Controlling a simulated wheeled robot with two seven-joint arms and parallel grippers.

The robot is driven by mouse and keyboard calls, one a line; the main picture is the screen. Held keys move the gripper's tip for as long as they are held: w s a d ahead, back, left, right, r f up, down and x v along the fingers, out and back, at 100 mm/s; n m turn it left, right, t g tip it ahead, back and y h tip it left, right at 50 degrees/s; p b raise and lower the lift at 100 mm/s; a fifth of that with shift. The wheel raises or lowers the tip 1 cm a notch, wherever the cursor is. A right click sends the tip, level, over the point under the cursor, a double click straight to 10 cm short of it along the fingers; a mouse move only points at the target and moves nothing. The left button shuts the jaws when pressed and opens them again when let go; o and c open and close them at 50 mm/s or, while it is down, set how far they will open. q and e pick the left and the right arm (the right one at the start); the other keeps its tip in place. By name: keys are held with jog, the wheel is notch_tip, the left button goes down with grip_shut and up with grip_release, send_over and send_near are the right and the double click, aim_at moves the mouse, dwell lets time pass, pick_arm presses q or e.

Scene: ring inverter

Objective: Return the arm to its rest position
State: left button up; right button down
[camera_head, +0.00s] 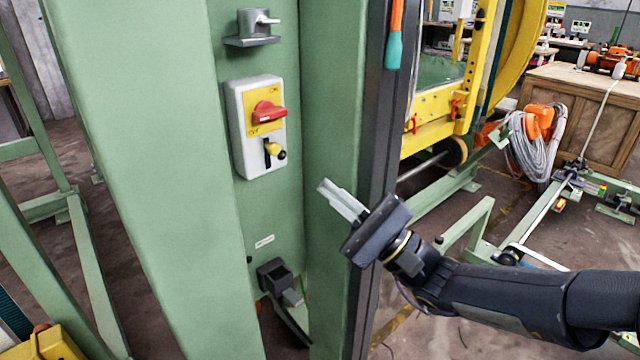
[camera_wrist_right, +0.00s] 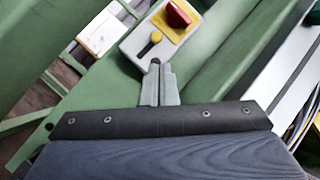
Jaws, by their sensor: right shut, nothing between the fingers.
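My right arm (camera_head: 500,300) comes in from the lower right in the head view. Its gripper (camera_head: 341,200) is shut and empty, in front of the green machine post, below and right of the grey switch box (camera_head: 239,125). The box carries a red rotary switch (camera_head: 268,112) and a small yellow-knobbed lever (camera_head: 276,152). In the right wrist view the fingers (camera_wrist_right: 158,85) are together and point toward the box, with the red switch (camera_wrist_right: 179,14) and yellow knob (camera_wrist_right: 155,37) beyond the tips. The fingers appear apart from the box. My left gripper is not in view.
Green posts (camera_head: 150,180) stand left of and around the box. A dark edge strip (camera_head: 375,130) runs behind my right gripper. A yellow frame (camera_head: 440,125), coiled cable (camera_head: 535,150) and wooden crate (camera_head: 580,120) stand at the right. Brown floor shows beneath my arm.

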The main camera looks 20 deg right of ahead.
jog(key=s+a+f+n+g+h, duration=0.1)
jog(key=s+a+f+n+g, duration=0.8)
jog(key=s+f+n+g, duration=0.35)
jog(key=s+d+f+n+h, duration=0.3)
jog(key=s+d+f+h, duration=0.2)
jog(key=d+f+h, duration=0.4)
notch_tip(320, 180, up, 28)
jog(key=d+h+p, duration=0.1)
jog(key=p, duration=2.5)
jog(key=shift+s+f+p, duration=0.15)
jog(key=shift+f+p, duration=0.1)
jog(key=shift+p, duration=0.15)
